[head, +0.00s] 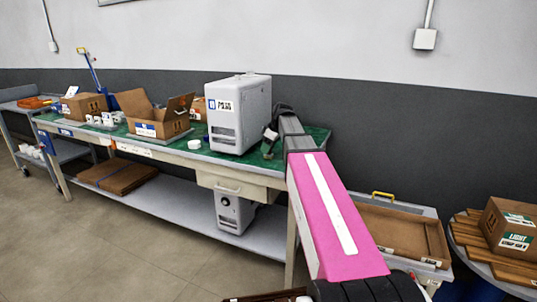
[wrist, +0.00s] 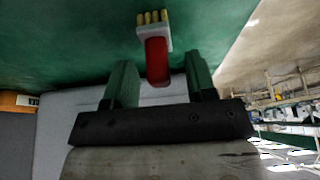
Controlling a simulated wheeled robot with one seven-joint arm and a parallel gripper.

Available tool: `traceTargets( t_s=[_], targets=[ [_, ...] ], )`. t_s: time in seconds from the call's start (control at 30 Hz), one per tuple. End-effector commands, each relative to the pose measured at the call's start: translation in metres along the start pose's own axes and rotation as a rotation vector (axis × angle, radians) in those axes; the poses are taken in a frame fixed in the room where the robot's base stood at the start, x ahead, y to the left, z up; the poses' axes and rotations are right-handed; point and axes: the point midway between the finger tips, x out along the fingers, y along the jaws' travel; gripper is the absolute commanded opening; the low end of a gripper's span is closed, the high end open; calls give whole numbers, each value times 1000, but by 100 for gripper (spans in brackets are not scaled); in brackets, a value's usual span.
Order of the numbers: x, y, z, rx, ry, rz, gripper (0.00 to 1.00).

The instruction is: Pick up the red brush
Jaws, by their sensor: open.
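The red brush (wrist: 157,58) shows in the wrist view, with a red handle, a pale head and yellowish bristles pointing away from my gripper. It is over the green table top (wrist: 80,40). My gripper (wrist: 159,66) is open, and the handle's near end lies between its two green-grey fingers, with a gap visible on each side. In the head view my gripper (head: 268,148) is low over the green bench top, right beside the white machine. I cannot make out the brush in the head view.
The white machine (head: 238,112) stands on the workbench, close left of my gripper. Open cardboard boxes (head: 157,118) and small white items are further left. A cardboard tray (head: 400,232) and a carton (head: 510,225) are at the right. The wall is behind the bench.

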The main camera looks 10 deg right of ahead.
Motion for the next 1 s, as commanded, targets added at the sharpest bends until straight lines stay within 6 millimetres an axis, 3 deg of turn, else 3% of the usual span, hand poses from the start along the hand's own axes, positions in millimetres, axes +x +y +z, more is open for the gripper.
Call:
traceTargets(
  t_s=[0.1, 0.33, 0.37, 0.47, 0.5, 1.0],
  targets=[
    [13, 0, 0, 0, -1, -1, 51],
    [14, 0, 0, 0, 0, 0, 51],
    [14, 0, 0, 0, 0, 0, 45],
    [14, 0, 0, 0, 0, 0, 12],
    [14, 0, 0, 0, 0, 0, 6],
    [6, 1, -4, 0, 0, 1, 6]
  ],
)
